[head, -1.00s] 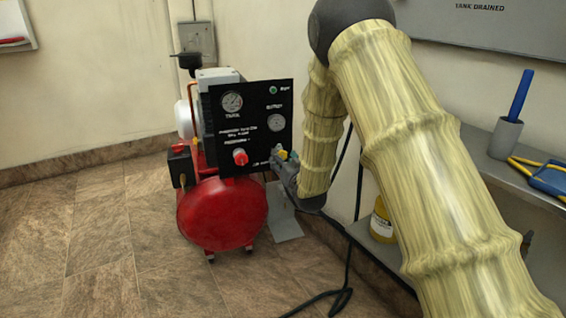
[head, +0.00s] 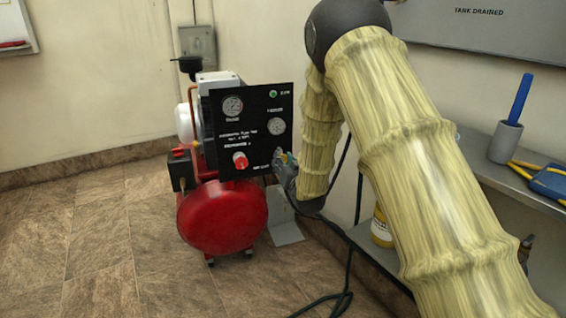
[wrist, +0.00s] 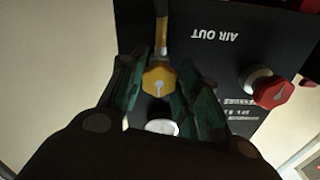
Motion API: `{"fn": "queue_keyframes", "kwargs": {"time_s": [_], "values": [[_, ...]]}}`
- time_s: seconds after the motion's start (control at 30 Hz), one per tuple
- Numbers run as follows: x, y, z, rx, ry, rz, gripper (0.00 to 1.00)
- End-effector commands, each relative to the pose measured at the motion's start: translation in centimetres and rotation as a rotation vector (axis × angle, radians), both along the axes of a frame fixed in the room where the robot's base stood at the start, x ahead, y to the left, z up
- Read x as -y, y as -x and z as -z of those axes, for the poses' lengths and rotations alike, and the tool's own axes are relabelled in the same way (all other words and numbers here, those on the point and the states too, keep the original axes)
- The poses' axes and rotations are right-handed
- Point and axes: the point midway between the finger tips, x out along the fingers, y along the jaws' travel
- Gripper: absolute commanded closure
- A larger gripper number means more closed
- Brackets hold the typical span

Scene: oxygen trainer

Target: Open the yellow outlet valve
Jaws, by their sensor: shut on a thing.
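The yellow outlet valve (wrist: 159,79) is a faceted yellow knob with a pale mark on its face, near the upside-down "AIR OUT" label on the black panel (head: 252,101). In the wrist view my gripper (wrist: 160,88) has one dark green finger on each side of the knob and is shut on it. In the head view my gripper (head: 283,164) is at the panel's lower right corner. It hides most of the valve there. How far the valve is turned cannot be told.
A red knob (wrist: 271,91) sits beside the valve on the panel; gauges are above it. The red tank (head: 222,218) is below. A grey shelf (head: 483,168) stands at right, and a black hose (head: 347,268) lies on the floor.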

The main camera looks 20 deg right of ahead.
Motion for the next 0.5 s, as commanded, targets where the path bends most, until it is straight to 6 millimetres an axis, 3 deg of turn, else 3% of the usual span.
{"fn": "queue_keyframes", "kwargs": {"time_s": [0.5], "values": [[0.11, 0.01, -0.31, 0.01, 0.361, 0.0, 0.91]]}}
